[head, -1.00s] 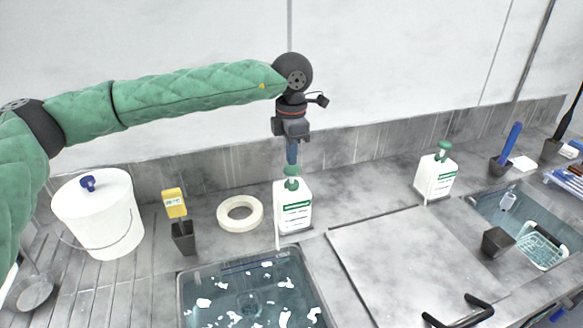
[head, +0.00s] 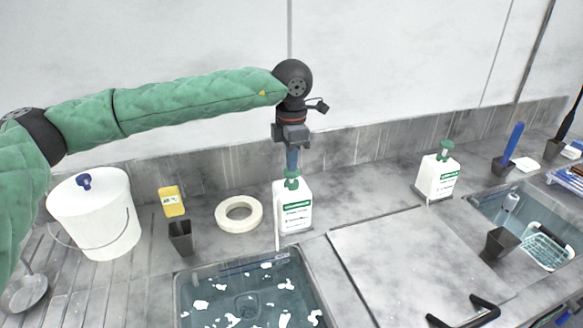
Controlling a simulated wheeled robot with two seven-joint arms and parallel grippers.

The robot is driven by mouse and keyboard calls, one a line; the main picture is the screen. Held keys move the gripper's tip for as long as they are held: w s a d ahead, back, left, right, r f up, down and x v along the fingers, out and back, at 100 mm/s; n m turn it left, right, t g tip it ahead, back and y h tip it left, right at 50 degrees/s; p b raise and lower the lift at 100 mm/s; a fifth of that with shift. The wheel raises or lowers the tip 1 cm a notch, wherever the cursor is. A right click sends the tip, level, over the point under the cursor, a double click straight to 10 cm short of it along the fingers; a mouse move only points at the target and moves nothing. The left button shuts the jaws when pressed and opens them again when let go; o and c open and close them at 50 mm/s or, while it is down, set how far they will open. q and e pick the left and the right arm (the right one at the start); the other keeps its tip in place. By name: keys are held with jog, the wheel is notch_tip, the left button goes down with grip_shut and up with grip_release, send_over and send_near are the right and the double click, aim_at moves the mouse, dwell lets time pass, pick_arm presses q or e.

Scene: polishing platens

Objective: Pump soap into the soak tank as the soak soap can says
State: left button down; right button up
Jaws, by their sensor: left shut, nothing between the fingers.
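A white soap can (head: 293,212) with a green and white label stands upright behind the left tank; its label text is too small to read. Its green pump head (head: 291,177) is directly under my left gripper (head: 292,166). My left gripper points down, shut and empty, its fingertips at or touching the pump head. A second white can (head: 438,178) with a green pump stands behind the right tank. The left tank (head: 178,300) holds water with white flecks. The right tank (head: 484,207) holds water and a pale basket (head: 546,250). My right gripper is not in view.
A roll of tape (head: 239,222), a dark cup (head: 181,238) with a yellow item (head: 171,201), and a white bucket (head: 95,222) stand left of the near can. A flat grey cover (head: 395,265) lies between the tanks. Another dark cup (head: 499,243) stands by the right tank.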

pick_arm(q)
jog(key=shift+f, duration=0.35)
jog(key=shift+r, duration=1.65)
jog(key=shift+f+b, duration=1.6)
jog(key=shift+b, duration=0.15)
jog(key=shift+r, duration=1.6)
